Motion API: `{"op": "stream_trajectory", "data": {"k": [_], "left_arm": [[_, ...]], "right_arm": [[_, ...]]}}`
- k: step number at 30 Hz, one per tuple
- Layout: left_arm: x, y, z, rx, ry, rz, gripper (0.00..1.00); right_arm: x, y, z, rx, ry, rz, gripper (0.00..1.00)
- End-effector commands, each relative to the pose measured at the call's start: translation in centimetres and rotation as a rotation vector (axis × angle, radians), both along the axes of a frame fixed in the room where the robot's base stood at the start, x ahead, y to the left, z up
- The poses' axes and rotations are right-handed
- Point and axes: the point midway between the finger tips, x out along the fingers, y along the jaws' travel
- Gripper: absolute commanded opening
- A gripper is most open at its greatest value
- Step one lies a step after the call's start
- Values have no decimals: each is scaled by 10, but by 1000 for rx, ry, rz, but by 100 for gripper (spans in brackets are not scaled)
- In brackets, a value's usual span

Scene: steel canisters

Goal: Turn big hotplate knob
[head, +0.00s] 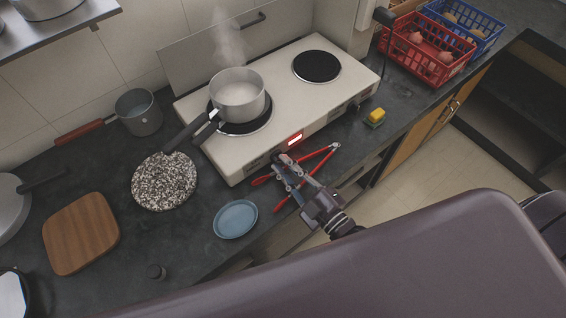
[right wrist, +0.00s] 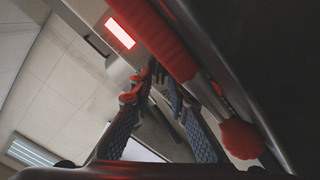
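The white hotplate (head: 300,75) stands on the dark counter with two black burners. Its front face has a lit red display (head: 295,139), which also shows in the right wrist view (right wrist: 120,33). A dark knob (head: 354,105) shows at the right of the front face. The left knob area is mostly hidden behind my right gripper (head: 281,160). In the right wrist view, this gripper's fingertips (right wrist: 156,78) are close together near the front panel. Whether they hold a knob is unclear. My left gripper is not in view.
A steaming pot (head: 238,96) sits on the left burner, its handle over the front left. A red-handled tool (head: 322,157) lies close to my right gripper. A blue plate (head: 236,219), a speckled round board (head: 164,182) and a yellow sponge (head: 376,115) are nearby.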

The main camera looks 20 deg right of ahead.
Motion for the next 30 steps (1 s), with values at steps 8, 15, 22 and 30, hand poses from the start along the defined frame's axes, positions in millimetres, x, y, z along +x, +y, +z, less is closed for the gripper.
{"op": "stream_trajectory", "data": {"k": [8,15,22,30], "left_arm": [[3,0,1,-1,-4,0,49],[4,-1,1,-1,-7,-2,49],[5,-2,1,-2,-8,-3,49],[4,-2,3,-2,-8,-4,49]], "right_arm": [[7,3,0,0,1,1,16],[6,3,0,0,1,1,4],[6,3,0,0,1,1,0],[6,2,0,47,18,1,0]]}}
